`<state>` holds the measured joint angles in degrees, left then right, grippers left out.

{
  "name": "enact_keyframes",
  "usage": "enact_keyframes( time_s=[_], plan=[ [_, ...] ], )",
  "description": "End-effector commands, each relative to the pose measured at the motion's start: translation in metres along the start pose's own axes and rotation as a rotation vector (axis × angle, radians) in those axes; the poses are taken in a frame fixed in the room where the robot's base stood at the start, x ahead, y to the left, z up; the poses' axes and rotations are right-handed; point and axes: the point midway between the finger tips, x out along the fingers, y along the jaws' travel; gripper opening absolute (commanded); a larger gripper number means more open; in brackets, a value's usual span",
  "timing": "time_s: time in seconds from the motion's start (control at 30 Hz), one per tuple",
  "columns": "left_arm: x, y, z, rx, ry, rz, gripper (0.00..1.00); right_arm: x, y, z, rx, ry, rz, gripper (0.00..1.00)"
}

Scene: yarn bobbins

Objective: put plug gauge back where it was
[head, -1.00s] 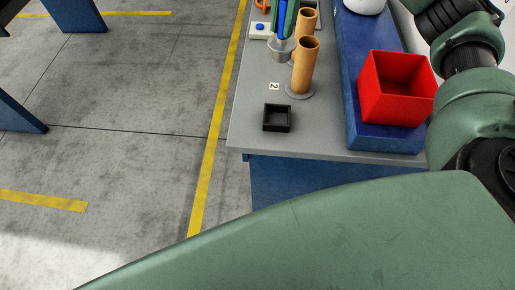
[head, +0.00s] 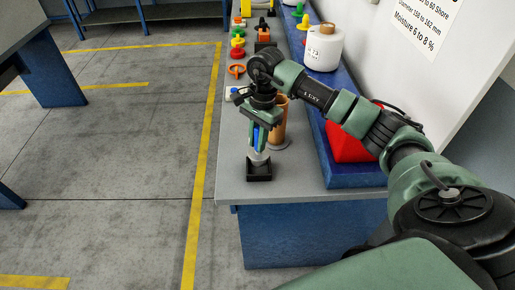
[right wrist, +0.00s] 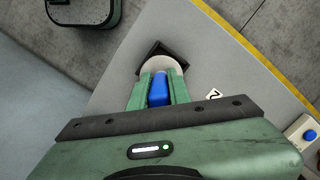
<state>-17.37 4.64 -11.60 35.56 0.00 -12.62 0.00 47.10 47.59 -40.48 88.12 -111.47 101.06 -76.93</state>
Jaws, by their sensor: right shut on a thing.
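The plug gauge has a blue handle (head: 257,138) and a pale metal plug end (head: 258,158). My right gripper (head: 262,143) points down and is shut on the blue handle, which also shows between the fingers in the right wrist view (right wrist: 158,92). The plug end is at the small square black holder (head: 259,174) near the bench's front edge. In the right wrist view the round plug end (right wrist: 160,65) covers much of the holder (right wrist: 178,49). I cannot tell whether it touches the holder's floor. My left gripper is not in view.
A brown tube (head: 279,125) stands close behind and right of my gripper. A red bin (head: 345,146) sits on the blue raised shelf, partly behind my arm. A tag marked 2 (right wrist: 213,94) and a blue-button box (right wrist: 303,133) lie on the grey bench.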

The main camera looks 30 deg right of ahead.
Motion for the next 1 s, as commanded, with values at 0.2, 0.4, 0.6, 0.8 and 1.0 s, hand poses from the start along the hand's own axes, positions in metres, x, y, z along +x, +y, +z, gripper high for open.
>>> enact_keyframes(
  time_s=[0.2, 0.4, 0.6, 0.8, 1.0],
  plan=[
    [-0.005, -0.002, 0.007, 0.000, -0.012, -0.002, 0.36, 0.014, 0.000, -0.002, -0.001, -0.001, -0.001, 0.00],
    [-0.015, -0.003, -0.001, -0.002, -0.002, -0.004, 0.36, 0.043, 0.000, -0.005, 0.000, -0.002, 0.000, 0.00],
    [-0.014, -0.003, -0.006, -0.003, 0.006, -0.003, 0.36, 0.049, -0.001, -0.006, -0.001, 0.000, -0.003, 0.00],
    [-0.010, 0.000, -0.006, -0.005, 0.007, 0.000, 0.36, 0.053, -0.001, -0.007, -0.001, 0.000, -0.003, 0.00],
    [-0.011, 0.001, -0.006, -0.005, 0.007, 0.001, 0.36, 0.052, -0.001, -0.006, -0.001, 0.000, -0.002, 0.40]
  ],
)
